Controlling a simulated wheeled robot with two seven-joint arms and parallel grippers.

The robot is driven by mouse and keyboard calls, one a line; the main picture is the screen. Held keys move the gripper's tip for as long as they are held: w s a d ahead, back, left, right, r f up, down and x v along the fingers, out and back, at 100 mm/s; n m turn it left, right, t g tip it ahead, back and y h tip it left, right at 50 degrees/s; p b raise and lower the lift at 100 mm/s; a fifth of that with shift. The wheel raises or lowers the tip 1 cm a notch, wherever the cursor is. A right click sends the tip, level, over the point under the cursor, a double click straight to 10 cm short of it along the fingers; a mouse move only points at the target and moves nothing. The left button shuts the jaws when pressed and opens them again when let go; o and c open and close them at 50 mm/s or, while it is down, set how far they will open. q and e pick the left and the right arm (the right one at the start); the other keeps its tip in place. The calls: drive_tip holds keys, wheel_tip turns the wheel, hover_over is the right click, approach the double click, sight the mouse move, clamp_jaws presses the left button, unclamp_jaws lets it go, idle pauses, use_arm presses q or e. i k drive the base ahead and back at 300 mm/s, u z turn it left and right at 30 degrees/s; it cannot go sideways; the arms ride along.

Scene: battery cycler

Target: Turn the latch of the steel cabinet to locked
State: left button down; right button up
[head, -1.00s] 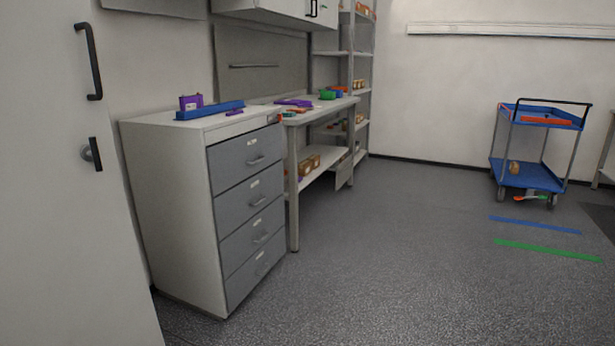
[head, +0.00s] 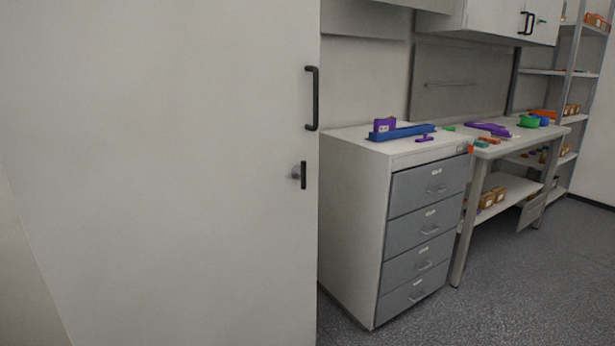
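The steel cabinet (head: 180,180) fills the left half of the head view, with its pale door shut. The latch (head: 302,175) sits near the door's right edge: a small black handle, standing upright, on a round metal base. A longer black pull handle (head: 312,98) is fixed above it, also vertical. Neither of my grippers shows in the view, and nothing touches the latch.
A grey drawer unit (head: 357,225) stands right of the cabinet, with blue and purple items on top. A workbench (head: 572,119) and open shelves (head: 546,72) follow further right. Wall cupboards (head: 492,16) hang above. The floor (head: 545,285) at the lower right is clear.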

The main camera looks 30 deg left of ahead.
sight(299, 171)
drive_tip(key=z, duration=0.5)
drive_tip(key=i, duration=1)
drive_tip(key=u, duration=1.75)
